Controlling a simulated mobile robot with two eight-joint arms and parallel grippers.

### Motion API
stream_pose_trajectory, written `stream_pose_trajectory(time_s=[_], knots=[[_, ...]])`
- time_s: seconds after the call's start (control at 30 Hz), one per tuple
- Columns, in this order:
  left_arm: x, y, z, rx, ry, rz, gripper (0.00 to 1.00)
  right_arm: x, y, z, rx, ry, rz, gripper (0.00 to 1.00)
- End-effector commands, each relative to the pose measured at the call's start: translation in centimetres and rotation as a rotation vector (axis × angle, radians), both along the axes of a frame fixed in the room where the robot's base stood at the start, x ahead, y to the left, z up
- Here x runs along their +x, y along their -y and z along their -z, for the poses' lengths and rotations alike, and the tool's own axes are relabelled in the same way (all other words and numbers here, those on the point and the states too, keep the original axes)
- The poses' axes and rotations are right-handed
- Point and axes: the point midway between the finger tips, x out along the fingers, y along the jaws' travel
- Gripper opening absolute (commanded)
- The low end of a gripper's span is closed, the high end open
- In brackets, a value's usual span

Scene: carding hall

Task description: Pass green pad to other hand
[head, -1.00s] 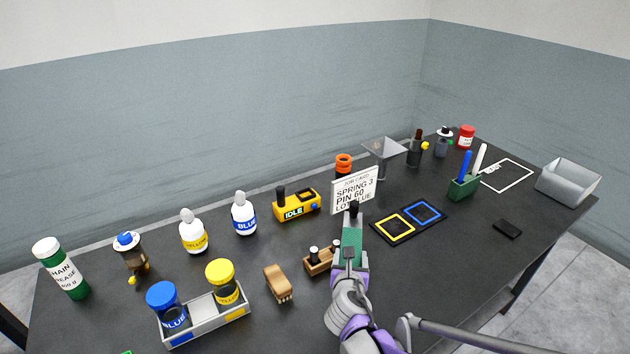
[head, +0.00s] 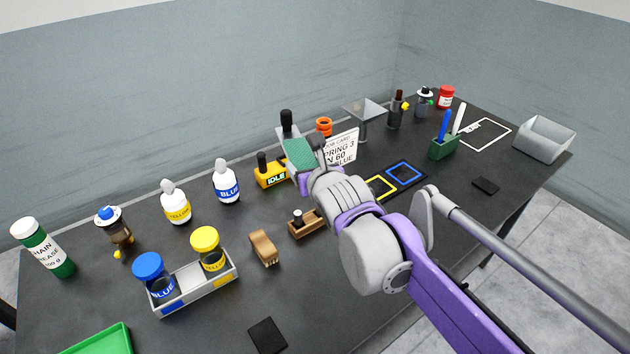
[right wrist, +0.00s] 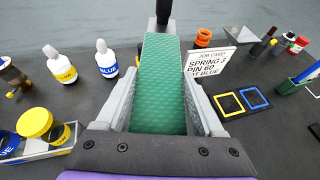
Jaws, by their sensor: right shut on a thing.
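The green pad (head: 299,152) is a flat textured green piece with a black knob at its far end. My right gripper (head: 303,168) is shut on it and holds it up in front of the yellow IDLE box. In the right wrist view the pad (right wrist: 160,85) lies lengthwise between the two grey fingers, pointing away from the palm. My left gripper is in neither current view.
The yellow IDLE box (head: 269,173) and job card (head: 342,150) stand close to the held pad. A grey tray (head: 200,295) with blue and yellow jars is left. A green tray (head: 105,340) lies at the front left edge. The front middle is mostly clear.

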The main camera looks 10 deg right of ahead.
Motion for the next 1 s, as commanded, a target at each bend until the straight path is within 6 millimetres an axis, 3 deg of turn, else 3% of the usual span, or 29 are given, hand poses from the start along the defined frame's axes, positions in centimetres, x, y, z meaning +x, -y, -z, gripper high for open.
stream_pose_trajectory(time_s=[0.17,0.33,0.8,1.0], knots=[[0.0,0.0,0.0,0.0,0.0,0.0,0.85,0.0,-0.5,-1.2,-0.001,0.001,-0.024,0.04],[0.0,0.0,0.0,0.0,0.0,0.0,0.85,-0.4,-0.9,0.3,-0.002,0.0,-0.022,0.04],[0.0,0.0,0.0,0.0,0.0,0.0,0.85,-3.4,-2.4,12.0,-0.002,0.001,0.039,0.04],[0.0,0.0,0.0,0.0,0.0,0.0,0.85,-4.1,-2.8,15.2,0.0,0.0,0.057,0.04]])
